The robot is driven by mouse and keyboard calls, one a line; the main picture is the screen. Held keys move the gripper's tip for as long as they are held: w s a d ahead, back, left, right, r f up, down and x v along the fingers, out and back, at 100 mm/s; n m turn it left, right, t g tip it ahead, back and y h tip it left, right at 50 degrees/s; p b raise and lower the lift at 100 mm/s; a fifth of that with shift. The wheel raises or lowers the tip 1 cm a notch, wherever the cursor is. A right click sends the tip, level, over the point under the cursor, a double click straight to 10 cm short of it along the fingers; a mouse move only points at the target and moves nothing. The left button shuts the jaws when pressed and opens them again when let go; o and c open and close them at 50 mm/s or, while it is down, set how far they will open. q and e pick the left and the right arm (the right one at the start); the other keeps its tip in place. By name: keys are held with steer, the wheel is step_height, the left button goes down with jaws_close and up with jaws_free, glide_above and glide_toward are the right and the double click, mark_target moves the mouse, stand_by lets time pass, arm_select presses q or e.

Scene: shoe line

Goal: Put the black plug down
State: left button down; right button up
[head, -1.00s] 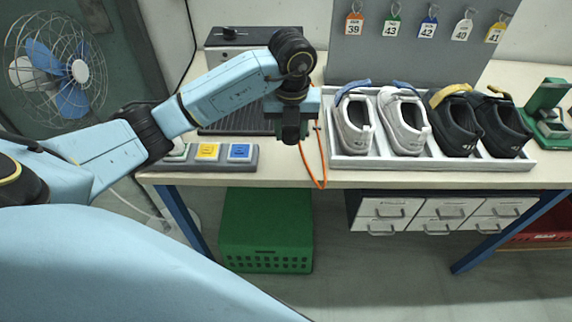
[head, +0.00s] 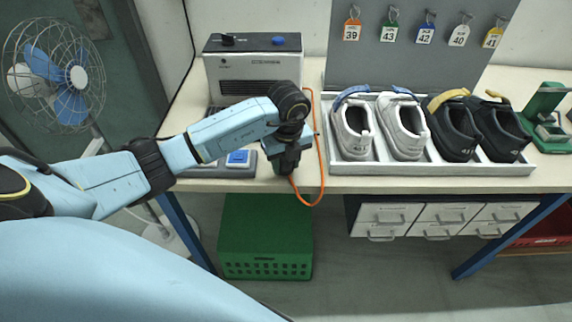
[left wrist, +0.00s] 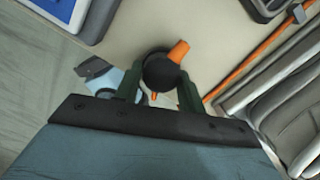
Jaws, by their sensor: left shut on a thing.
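The black plug (left wrist: 157,74) shows in the left wrist view as a round dark body with an orange part on its side. My left gripper (left wrist: 160,88) is shut on it, with a green finger on either side. In the head view my left gripper (head: 287,162) points down over the front edge of the table, left of the shoe tray. The plug is mostly hidden there by the gripper and wrist. An orange cable (head: 321,165) curves from the gripper back up beside the grey box. My right gripper is not in view.
The grey box (head: 253,67) with knobs stands behind the gripper. A blue button (head: 238,159) is just left of it. The shoe tray (head: 437,168) with several shoes is close on the right. A green crate (head: 266,265) stands on the floor below.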

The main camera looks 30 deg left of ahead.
arm_select(q)
steer(key=shift+f, duration=0.5)
steer(key=shift+f, duration=0.15)
steer(key=c, duration=0.9)
jaws_free()
steer(key=shift+o, duration=0.2)
step_height(320, 180, up, 12)
steer(key=shift+s+d+r+p, duration=0.2)
steer(key=shift+s+d+p, duration=0.05)
steer(key=shift+d+p, duration=0.2)
